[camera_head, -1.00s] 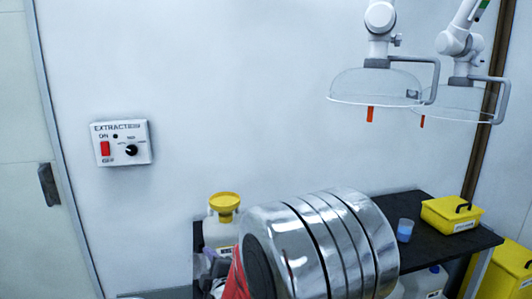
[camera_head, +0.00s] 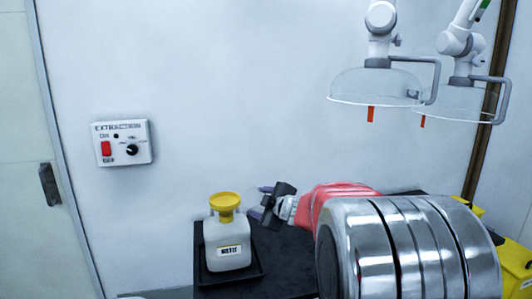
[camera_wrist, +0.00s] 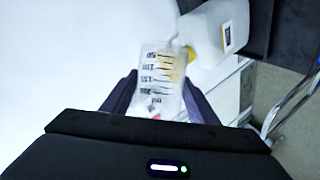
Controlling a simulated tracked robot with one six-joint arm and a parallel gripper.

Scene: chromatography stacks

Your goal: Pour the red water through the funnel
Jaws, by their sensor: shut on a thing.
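My gripper (camera_head: 260,201) is to the right of the yellow funnel (camera_head: 224,202), at about its height. The funnel sits upright in the neck of a white labelled jug (camera_head: 227,246) at the table's left end. In the wrist view, my fingers are shut on a clear graduated beaker (camera_wrist: 157,84). The jug (camera_wrist: 217,25) is just beyond it, at the upper right. Yellow shows through and beside the beaker's upper right, so it overlaps the funnel in this view; whether they touch is unclear. A faint reddish tint shows low in the beaker. No stream is visible. The beaker cannot be made out in the head view.
The jug stands in a black tray (camera_head: 262,278) on a dark table. My arm hides the table's right side and most of the yellow boxes (camera_head: 470,208) there. Clear extraction hoods (camera_head: 375,88) hang at the upper right. An extraction switch box (camera_head: 122,141) is on the wall.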

